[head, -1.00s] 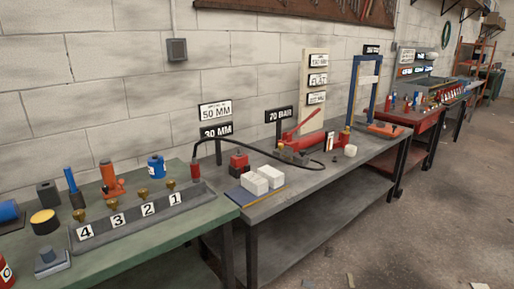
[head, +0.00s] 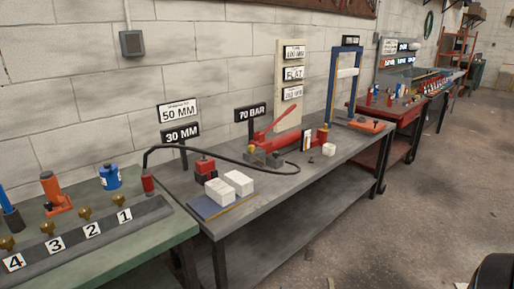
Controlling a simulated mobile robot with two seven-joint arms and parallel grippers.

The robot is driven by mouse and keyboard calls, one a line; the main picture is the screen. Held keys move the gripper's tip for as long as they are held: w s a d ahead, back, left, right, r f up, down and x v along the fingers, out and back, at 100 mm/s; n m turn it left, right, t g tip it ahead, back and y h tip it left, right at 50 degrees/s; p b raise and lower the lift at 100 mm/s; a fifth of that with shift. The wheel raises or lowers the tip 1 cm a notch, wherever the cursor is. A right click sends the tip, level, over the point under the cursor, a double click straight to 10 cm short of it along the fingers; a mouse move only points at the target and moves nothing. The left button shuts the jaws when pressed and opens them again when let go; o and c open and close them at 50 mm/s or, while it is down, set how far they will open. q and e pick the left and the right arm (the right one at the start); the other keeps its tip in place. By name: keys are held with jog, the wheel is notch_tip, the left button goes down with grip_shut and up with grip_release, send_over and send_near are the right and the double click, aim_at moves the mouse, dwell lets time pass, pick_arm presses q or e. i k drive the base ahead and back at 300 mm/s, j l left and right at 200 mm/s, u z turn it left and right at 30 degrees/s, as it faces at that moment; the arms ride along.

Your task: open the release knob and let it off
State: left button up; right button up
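A red hand pump (head: 292,142) with a raised red lever (head: 274,118) lies on the grey bench (head: 250,215), in the middle of the head view. Small dark and brass-coloured parts sit at the pump's ends. I cannot tell which of them is the release knob, or whether it is open. Neither gripper's fingers show in the head view.
Red and black blocks (head: 205,167) and white blocks (head: 239,183) stand left of the pump. A blue press frame (head: 332,85) stands to its right. A dark rounded shape (head: 495,272) fills the bottom right corner. Open floor (head: 400,235) lies in front.

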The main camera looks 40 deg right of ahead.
aim_at(275, 153)
jog(key=l+u, duration=0.2)
jog(key=l, duration=0.25)
jog(key=i+l+u, duration=0.2)
jog(key=l, duration=0.25)
jog(key=l+u, duration=0.25)
jog(key=l, duration=1.5)
jog(key=k, duration=0.1)
